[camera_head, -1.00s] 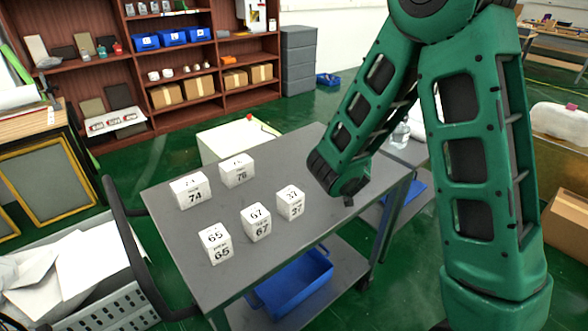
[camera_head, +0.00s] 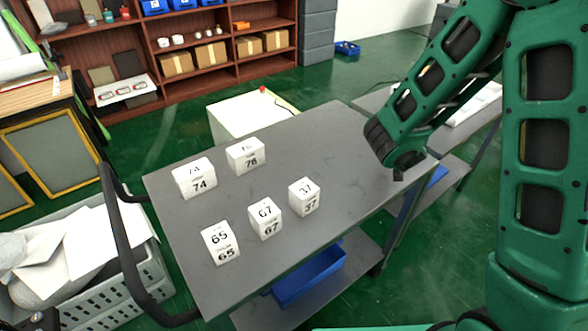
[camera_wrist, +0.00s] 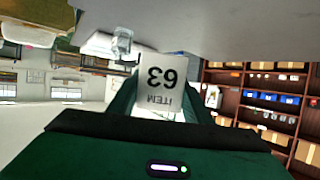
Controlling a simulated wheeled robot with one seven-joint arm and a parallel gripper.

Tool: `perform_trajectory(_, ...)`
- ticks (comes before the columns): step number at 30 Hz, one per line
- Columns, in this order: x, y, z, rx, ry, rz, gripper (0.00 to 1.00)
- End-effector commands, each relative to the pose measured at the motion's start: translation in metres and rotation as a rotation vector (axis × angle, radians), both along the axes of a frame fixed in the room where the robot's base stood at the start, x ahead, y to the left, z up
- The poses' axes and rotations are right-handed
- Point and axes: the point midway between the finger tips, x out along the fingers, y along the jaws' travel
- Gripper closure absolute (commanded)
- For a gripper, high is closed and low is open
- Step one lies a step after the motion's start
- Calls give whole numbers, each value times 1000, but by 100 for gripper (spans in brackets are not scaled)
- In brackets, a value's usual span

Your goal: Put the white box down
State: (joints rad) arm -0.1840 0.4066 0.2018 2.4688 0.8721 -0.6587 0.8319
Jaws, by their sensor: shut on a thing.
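A white box marked 63 (camera_wrist: 160,82) is between the fingers of my gripper (camera_wrist: 155,112) in the wrist view. Its label appears upside down there. My gripper is shut on this box. In the head view my arm reaches down over the right end of the grey table (camera_head: 330,140), and the held box is hidden. White boxes stand on the table: 74 (camera_head: 195,178), 76 (camera_head: 246,156), 65 (camera_head: 220,243), 67 (camera_head: 265,218) and 37 (camera_head: 304,197). The wrist view shows a grey surface (camera_wrist: 220,25) across its top, with a gap below it at the box's label side unclear.
The table's right half and front right are bare. A black handle (camera_head: 122,235) rises at its left end. A blue bin (camera_head: 308,275) sits on the lower shelf. A grey crate (camera_head: 115,290) stands left. A white-topped box (camera_head: 250,112) is behind the table. Wooden shelves (camera_head: 225,75) stand at the back.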

Motion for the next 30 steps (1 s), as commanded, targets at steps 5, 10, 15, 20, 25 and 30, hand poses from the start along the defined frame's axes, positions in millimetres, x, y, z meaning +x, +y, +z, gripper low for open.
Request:
perform_trajectory(5,-2,20,0,-1,0,-9,78)
perform_trajectory(10,-12,61,4,0,-1,-50,78)
perform_trajectory(15,-32,103,15,1,-2,-116,78)
perform_trajectory(20,-55,136,27,2,-2,-180,78)
perform_trajectory(25,-75,157,36,2,-1,-227,78)
perform_trajectory(30,-82,163,39,0,0,-246,78)
